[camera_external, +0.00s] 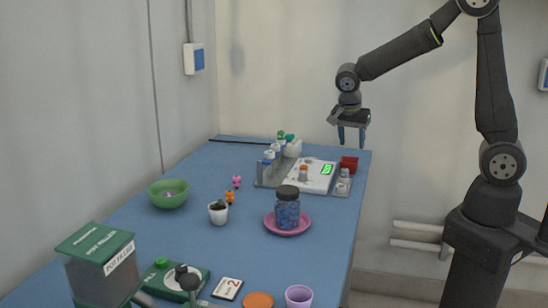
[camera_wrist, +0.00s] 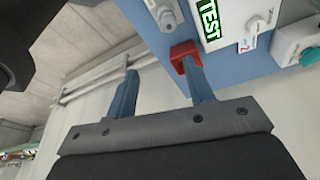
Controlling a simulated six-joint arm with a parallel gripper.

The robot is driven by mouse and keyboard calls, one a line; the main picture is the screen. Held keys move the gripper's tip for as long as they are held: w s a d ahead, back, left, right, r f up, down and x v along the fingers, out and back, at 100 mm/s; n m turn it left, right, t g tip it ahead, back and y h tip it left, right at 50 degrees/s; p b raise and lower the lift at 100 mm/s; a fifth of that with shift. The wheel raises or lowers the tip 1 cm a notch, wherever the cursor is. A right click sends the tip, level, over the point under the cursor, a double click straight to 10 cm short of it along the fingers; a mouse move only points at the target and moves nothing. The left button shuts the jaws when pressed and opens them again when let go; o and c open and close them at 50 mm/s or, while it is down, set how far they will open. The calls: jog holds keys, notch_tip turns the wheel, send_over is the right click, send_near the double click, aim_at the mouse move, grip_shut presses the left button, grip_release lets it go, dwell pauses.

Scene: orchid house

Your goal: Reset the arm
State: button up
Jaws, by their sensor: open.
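My gripper (camera_external: 351,132) hangs above the far right end of the blue table (camera_external: 330,237), clear of everything on it. Its two blue fingers are spread apart and empty. In the wrist view my gripper (camera_wrist: 158,88) also shows open, with nothing between the fingers. A red box (camera_external: 349,163) stands on the table just below it. The red box shows again in the wrist view (camera_wrist: 183,50), behind the right finger.
A jar of blue pieces (camera_external: 287,210) stands on a pink saucer (camera_external: 270,224). A green bowl (camera_external: 168,197) is at left. A green-lidded bin (camera_external: 100,270) stands in front. Air around my gripper is free.

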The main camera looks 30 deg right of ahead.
jog(key=s+d+t, duration=0.1)
jog(key=s+d, duration=0.1)
jog(key=d, duration=0.4)
jog(key=w+a+m+g+y, duration=0.1)
jog(key=w+a+y, duration=0.4)
jog(key=a, duration=1.3)
jog(key=w+a+m+g+y, duration=0.1)
jog(key=w+a+m+y, duration=0.3)
jog(key=a, duration=1.4)
jog(key=w+a+m+g+y, duration=0.1)
jog(key=w+a+y, duration=0.5)
jog(key=a, duration=1.3)
jog(key=shift+w+m+g+y, duration=0.3)
jog(key=shift+w+m+g, duration=0.1)
jog(key=shift+m, duration=0.3)
jog(key=shift+o, duration=0.4)
